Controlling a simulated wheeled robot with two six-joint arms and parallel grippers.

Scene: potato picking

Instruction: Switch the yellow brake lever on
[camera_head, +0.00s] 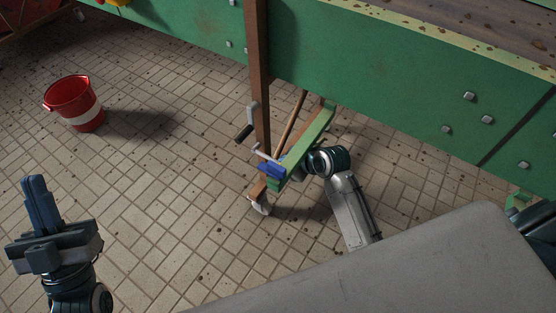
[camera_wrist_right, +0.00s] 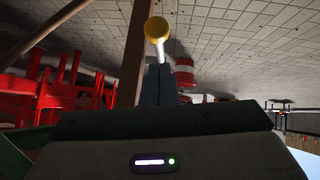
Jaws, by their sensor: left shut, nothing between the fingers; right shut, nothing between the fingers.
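The yellow brake lever shows in the right wrist view as a yellow round knob (camera_wrist_right: 156,28) on a pale metal stem. My right gripper (camera_wrist_right: 159,72) is shut with nothing between its fingers. Its fingertips overlap the lower end of the stem in the picture; I cannot tell whether they touch it. My left gripper (camera_head: 37,182) is shut and empty, pointing up at the lower left, far from the lever.
The green machine (camera_head: 370,85) spans the top right, with a rusty brown leg (camera_head: 257,70). A crank with a black grip (camera_head: 243,133) and a small wheel (camera_head: 261,205) are by the leg. A red bucket (camera_head: 82,118) stands at left. The tiled floor between is clear.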

